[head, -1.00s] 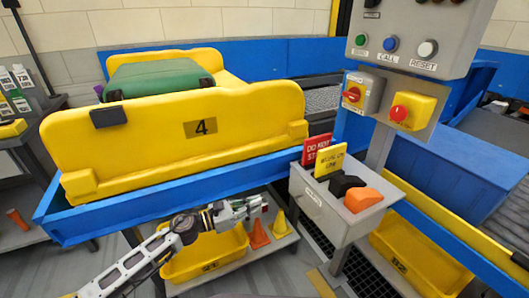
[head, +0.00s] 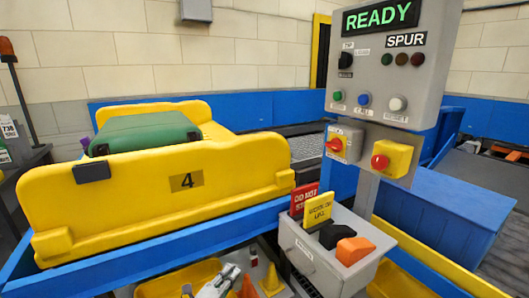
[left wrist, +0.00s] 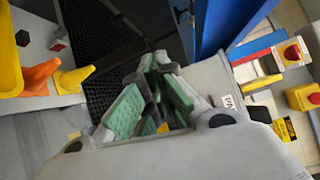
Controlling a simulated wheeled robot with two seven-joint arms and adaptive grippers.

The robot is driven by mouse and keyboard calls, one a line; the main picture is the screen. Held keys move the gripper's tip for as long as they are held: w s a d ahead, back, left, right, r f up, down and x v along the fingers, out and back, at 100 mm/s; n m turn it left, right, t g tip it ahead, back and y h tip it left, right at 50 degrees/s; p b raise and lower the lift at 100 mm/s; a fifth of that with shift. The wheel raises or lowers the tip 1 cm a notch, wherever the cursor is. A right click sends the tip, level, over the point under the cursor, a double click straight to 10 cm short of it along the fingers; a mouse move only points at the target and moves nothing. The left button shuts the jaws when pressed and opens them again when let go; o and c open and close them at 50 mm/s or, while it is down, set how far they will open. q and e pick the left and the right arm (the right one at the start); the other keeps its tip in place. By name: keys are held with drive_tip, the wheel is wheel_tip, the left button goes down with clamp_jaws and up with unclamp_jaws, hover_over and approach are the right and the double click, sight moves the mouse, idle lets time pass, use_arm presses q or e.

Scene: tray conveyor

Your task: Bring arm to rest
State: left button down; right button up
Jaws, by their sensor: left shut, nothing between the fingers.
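My left gripper (head: 228,277) shows at the bottom edge of the head view, low in front of the blue conveyor side and left of the orange cone (head: 248,289). Most of its arm is out of the picture. In the left wrist view the gripper's green-padded fingers (left wrist: 157,64) are together, with nothing held between them. My right gripper is not in view.
A yellow tray (head: 130,190) marked 4 holds a green case (head: 145,135) on the blue conveyor. Right of it stands the control panel (head: 388,70), showing READY, above a grey sign bin (head: 310,250). A yellow cone (head: 271,282) stands below.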

use_arm(q)
drive_tip(key=s+a+f+n+g+y, duration=0.1)
drive_tip(key=s+f+n+g+y, duration=0.1)
drive_tip(key=s+f+n+g, duration=0.3)
drive_tip(key=s+a+f+n+g+y+p, duration=0.1)
drive_tip(key=s+f+n+g, duration=0.4)
drive_tip(key=s+f+n, duration=0.8)
drive_tip(key=s+a+n+y, duration=0.1)
drive_tip(key=s+n, duration=0.3)
drive_tip(key=s, duration=0.2)
drive_tip(key=shift+s+f+n+g, duration=0.15)
drive_tip(key=shift+s+n+g, duration=0.2)
drive_tip(key=shift+n+g, duration=0.05)
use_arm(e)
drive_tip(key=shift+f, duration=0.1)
use_arm(q)
drive_tip(key=shift+a+f+p, duration=0.1)
drive_tip(key=shift+p, duration=0.2)
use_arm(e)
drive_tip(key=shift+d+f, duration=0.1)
use_arm(q)
drive_tip(key=shift+f, duration=0.1)
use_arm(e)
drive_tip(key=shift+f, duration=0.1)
